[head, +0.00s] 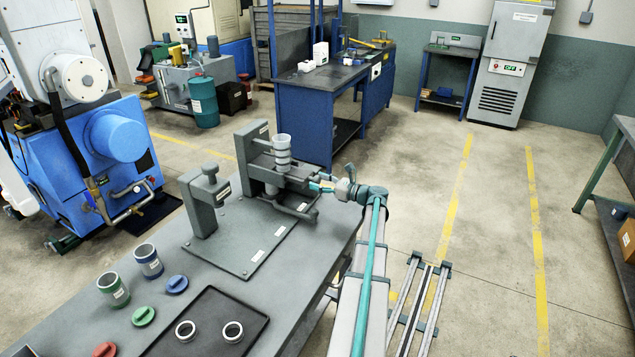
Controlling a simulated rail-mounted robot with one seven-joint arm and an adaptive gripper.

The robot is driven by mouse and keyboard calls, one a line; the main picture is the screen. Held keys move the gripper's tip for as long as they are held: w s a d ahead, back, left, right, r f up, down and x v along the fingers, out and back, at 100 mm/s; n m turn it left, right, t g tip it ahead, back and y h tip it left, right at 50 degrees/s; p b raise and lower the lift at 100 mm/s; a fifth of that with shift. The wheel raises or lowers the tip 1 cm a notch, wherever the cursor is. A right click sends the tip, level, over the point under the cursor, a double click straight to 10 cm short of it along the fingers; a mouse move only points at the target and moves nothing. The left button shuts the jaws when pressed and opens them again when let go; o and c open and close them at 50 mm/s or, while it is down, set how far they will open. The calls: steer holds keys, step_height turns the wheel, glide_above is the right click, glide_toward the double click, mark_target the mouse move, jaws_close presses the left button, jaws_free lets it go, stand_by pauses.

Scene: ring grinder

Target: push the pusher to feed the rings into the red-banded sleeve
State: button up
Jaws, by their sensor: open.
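My gripper (322,186) is at the right side of the grey ring fixture (252,160) on the bench, beside the fixture's lower front part. It is small in the head view, and I cannot tell whether it touches the pusher. The pusher itself is not clearly distinguishable there. A pale stack of rings or a ringed tube (282,150) stands upright on the fixture. I make out no red band, so I cannot identify the red-banded sleeve. A second grey upright block (205,203) stands on the plate in front and to the left.
A green-banded sleeve (113,291) and a blue-banded sleeve (148,262) stand at the bench's left. Blue (177,284), green (143,316) and red (104,350) caps lie nearby. A dark tray (212,308) holds two loose rings. The grey plate's middle (245,245) is clear.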

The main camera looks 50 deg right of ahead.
steer(key=shift+s+d, duration=0.2)
steer(key=shift+s, duration=0.8)
steer(key=shift+s+d, duration=0.15)
steer(key=shift+s, duration=0.8)
steer(key=shift+w+a, duration=0.15)
steer(key=shift+w, duration=0.8)
steer(key=shift+w+a, duration=0.2)
steer(key=shift+w, duration=0.75)
steer(key=shift+w+a, duration=0.15)
steer(key=shift+w, duration=0.8)
steer(key=shift+a+r, duration=0.1)
steer(key=shift+a, duration=0.05)
